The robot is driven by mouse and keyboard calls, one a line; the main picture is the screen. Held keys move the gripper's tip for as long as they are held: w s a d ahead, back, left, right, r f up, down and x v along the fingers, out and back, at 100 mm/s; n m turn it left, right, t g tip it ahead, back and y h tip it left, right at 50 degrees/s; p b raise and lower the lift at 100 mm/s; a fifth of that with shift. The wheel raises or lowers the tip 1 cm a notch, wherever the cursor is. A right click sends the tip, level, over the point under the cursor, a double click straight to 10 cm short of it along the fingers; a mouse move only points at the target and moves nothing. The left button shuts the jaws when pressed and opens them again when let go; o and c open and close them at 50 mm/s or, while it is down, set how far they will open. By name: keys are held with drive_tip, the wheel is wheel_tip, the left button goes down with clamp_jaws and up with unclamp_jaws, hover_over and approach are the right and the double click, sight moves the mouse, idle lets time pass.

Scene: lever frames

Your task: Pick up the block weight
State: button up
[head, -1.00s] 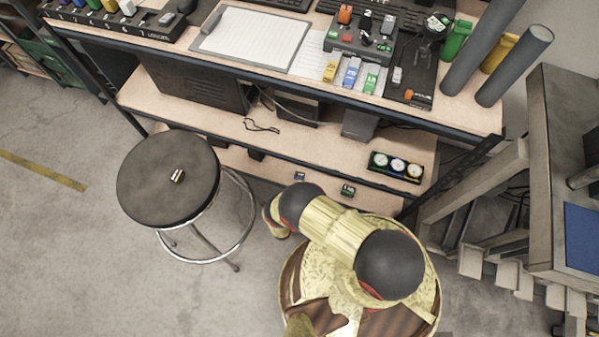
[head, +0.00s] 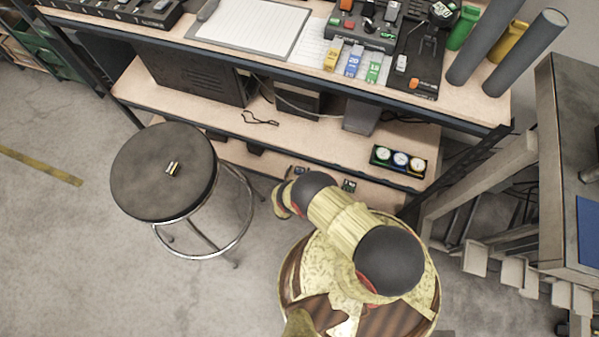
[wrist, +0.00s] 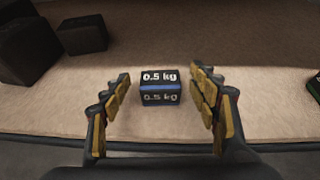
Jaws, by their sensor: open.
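A small dark block weight (wrist: 160,78) with a blue band and "0.5 kg" printed on it sits on the wooden lower shelf (wrist: 60,115) in the wrist view. My gripper (wrist: 160,84) is open, with one finger on each side of the block and visible gaps between. The block appears slightly beyond or between the fingertips; the exact depth is hard to tell.
Another small block with green (head: 349,186) lies on the same shelf to the right, at the wrist view's right edge. Dark boxes (wrist: 82,34) stand behind left. An upper shelf (head: 285,135) overhangs. A round stool (head: 140,190) with a small object (head: 172,168) stands left.

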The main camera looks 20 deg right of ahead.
drive_tip(key=c, duration=1.5)
clamp_jaws()
